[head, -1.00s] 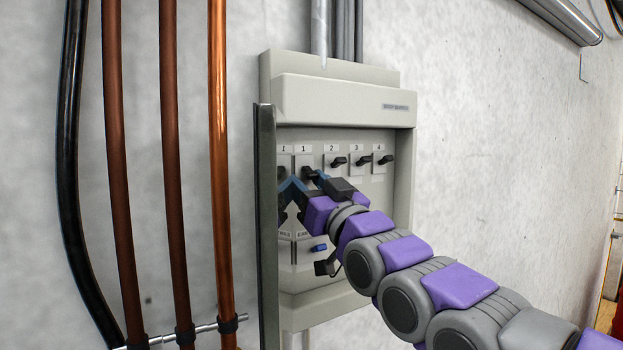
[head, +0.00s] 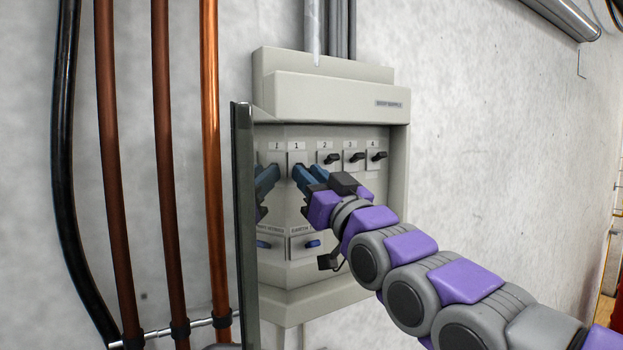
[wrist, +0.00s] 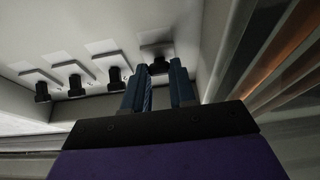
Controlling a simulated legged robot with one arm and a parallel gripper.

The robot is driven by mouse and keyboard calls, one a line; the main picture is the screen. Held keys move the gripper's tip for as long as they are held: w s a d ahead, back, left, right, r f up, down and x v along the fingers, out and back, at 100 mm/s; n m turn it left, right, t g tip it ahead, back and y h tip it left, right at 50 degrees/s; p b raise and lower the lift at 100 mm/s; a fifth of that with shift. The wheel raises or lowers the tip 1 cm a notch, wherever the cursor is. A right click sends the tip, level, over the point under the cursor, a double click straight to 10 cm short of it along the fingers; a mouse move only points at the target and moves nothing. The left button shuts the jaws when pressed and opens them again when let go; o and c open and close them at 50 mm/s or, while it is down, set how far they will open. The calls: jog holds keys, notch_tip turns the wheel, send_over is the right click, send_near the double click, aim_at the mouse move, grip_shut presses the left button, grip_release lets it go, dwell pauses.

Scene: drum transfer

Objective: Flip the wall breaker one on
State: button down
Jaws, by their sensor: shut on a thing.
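The grey breaker panel (head: 330,105) hangs on the wall. Its upper row has black switches under labels 1 to 4. Breaker one (wrist: 160,63) is at the row's right end in the wrist view, between my blue fingers. In the head view my gripper (head: 303,174) covers its handle, below the label 1. My gripper (wrist: 160,75) is shut on that handle, a finger on each side. The handle's exact tilt is hidden.
Breakers two (head: 329,158), three (head: 354,157) and four (head: 378,156) stand to the right. A blue switch (head: 312,243) sits below. The open panel door (head: 243,220) stands close on the left, beyond it copper pipes (head: 210,180).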

aim_at(301, 164)
jog(key=shift+g, duration=0.4)
dwell(0.3)
jog(key=shift+d+r+g+h, duration=0.1)
jog(key=shift+r+g+h, duration=0.75)
jog(key=shift+g, duration=0.4)
jog(key=shift+r+g+h, duration=0.6)
jog(key=shift+g+h, duration=0.45)
jog(key=shift+g, duration=0.2)
jog(key=shift+r+g+h, duration=0.25)
jog(key=shift+g+h, duration=0.05)
jog(key=shift+g, duration=0.1)
jog(key=c, duration=1.3)
grip_release()
jog(key=shift+c, duration=0.2)
jog(key=o, duration=0.4)
jog(key=shift+w+f, duration=0.15)
jog(key=shift+w, duration=0.05)
jog(key=shift+s+a, duration=0.15)
jog(key=shift+a, duration=0.05)
